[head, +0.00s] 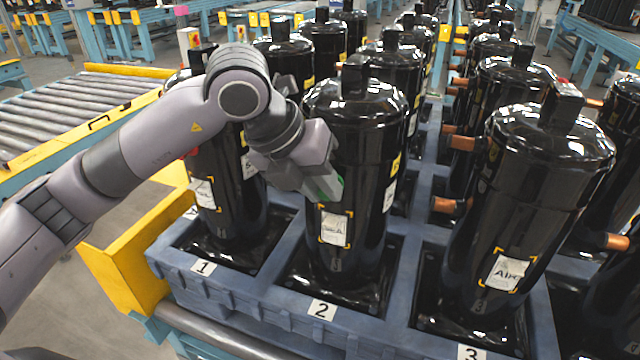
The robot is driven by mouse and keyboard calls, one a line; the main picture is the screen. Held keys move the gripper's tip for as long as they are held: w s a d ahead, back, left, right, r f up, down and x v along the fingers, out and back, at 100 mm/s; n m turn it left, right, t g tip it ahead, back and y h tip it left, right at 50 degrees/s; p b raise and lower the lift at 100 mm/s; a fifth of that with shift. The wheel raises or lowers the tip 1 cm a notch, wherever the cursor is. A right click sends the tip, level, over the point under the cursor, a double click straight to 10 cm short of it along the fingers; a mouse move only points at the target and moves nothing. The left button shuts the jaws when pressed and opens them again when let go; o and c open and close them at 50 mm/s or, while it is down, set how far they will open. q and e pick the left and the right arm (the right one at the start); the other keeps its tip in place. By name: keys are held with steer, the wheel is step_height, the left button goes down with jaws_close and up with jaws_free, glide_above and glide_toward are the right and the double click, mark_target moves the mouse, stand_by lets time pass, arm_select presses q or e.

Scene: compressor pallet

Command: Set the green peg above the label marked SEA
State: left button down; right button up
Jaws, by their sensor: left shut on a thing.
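My left gripper (322,182) reaches in from the left and is shut on the green peg (338,187). Only a small green part of the peg shows between the fingers. The gripper is in front of the middle front black compressor, above and slightly left of its framed label (335,228). That label's print is too small to read surely. The right front compressor carries a label (507,272) that seems to read AIR. The left front compressor has a label (205,193) that I cannot read. Whether the peg touches the compressor I cannot tell. My right gripper is out of view.
Black compressors stand in rows on a blue pallet (240,290) with number tags 1, 2 and 3 along its front. Copper stubs (462,143) stick out between compressors. A yellow block (125,265) and a roller conveyor (60,112) are at the left.

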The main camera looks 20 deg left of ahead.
arm_select(q)
steer(key=shift+w, duration=0.75)
stand_by(0.3)
steer(key=c, duration=0.9)
jaws_free()
